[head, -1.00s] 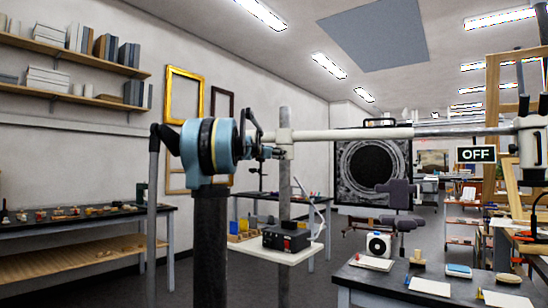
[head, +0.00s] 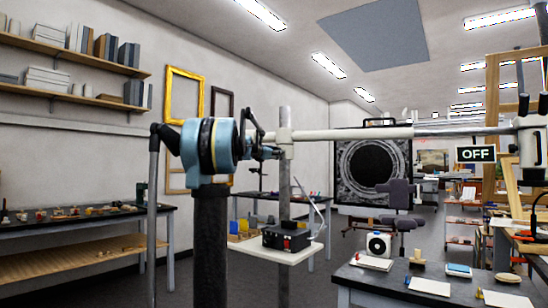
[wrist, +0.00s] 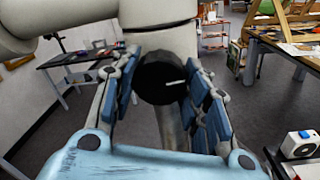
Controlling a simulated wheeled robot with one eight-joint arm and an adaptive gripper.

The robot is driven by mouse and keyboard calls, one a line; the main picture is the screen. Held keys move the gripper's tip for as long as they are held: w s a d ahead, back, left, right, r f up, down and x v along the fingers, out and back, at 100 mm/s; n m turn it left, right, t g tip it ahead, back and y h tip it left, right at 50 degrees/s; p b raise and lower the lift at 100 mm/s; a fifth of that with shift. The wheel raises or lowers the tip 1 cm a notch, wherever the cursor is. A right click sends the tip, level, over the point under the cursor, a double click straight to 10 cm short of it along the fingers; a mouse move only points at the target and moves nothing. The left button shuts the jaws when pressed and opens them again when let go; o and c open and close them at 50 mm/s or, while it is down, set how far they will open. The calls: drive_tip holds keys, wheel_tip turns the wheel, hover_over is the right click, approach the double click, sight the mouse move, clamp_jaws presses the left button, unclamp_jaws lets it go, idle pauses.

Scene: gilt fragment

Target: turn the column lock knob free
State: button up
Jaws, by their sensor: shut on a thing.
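The column lock knob (wrist: 162,78) is a black round knob with a white line on its face, in the middle of the wrist view. It sits on the pale collar of an upright column. My gripper (wrist: 165,90) has its blue-padded fingers on the left and right of the knob and is shut on it. The knob is hidden there behind my gripper.
A white shelf on the column carries a black box (head: 287,238) below my gripper. A dark worktable (head: 440,290) with small items stands front right. A bench (head: 80,220) lines the left wall.

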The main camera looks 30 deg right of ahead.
drive_tip(key=o, duration=1.1)
drive_tip(key=shift+w, duration=0.1)
drive_tip(key=shift+a, duration=0.1)
drive_tip(key=v, duration=1.2)
drive_tip(key=s+a+f+m+g+y, duration=0.1)
drive_tip(key=s+a+f+m+y, duration=0.4)
drive_tip(key=s+a+f, duration=0.7)
drive_tip(key=s+a+f+m+g+y, duration=0.2)
drive_tip(key=s+a+f+m+y, duration=0.4)
drive_tip(key=f, duration=2)
drive_tip(key=s+a+f+m+g+y, duration=0.2)
drive_tip(key=s+a+f+m+y, duration=0.3)
drive_tip(key=s+a+f, duration=1.3)
drive_tip(key=shift+s+a+f+m, duration=0.15)
drive_tip(key=shift+a+f+m, duration=0.25)
drive_tip(key=shift+a, duration=0.3)
drive_tip(key=shift+s+a+f+m, duration=0.1)
drive_tip(key=shift+a+f+m, duration=0.15)
drive_tip(key=shift+a+m, duration=0.35)
drive_tip(key=shift+s+a+f+m, duration=0.15)
drive_tip(key=shift+a+f+m, duration=0.15)
drive_tip(key=shift+a, duration=0.55)
